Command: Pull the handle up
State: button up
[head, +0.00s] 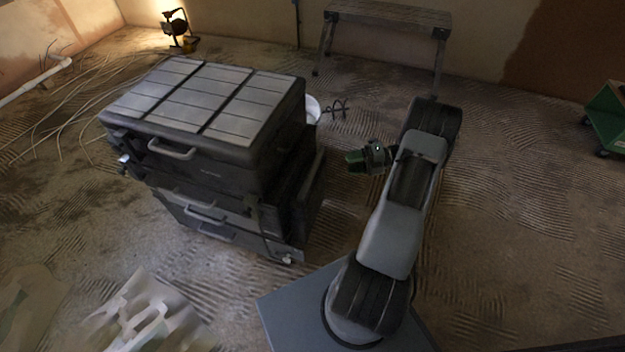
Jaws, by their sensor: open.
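A dark grey tool chest (205,95) with a ribbed lid stands on the floor left of centre. A pale bar handle (172,150) sits on the front of its top section, just below the lid. A drawer handle (204,213) and another bar handle (208,230) show lower on the front. The lid looks shut, and a lower section on the right side sticks out from the body. My gripper (353,160), with green fingertips, is open and empty. It is right of the chest, apart from it and from all the handles.
A step bench (388,13) stands at the back wall, with a white bucket (312,108) behind the chest. A work lamp (177,28), loose cables (85,85) and a green cart (606,115) lie farther out. Crumpled sheeting (145,315) lies in front.

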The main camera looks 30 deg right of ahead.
aim_at(313, 171)
jog(key=shift+m, duration=0.3)
jog(key=b+x, duration=0.1)
jog(key=x, duration=0.3)
jog(key=b+x, duration=0.1)
jog(key=x, duration=0.4)
jog(key=b+x, duration=0.2)
jog(key=x, duration=0.2)
jog(key=shift+w+a+f, duration=0.1)
jog(key=shift+a+f, duration=0.05)
jog(key=shift+f, duration=0.15)
grip_shut()
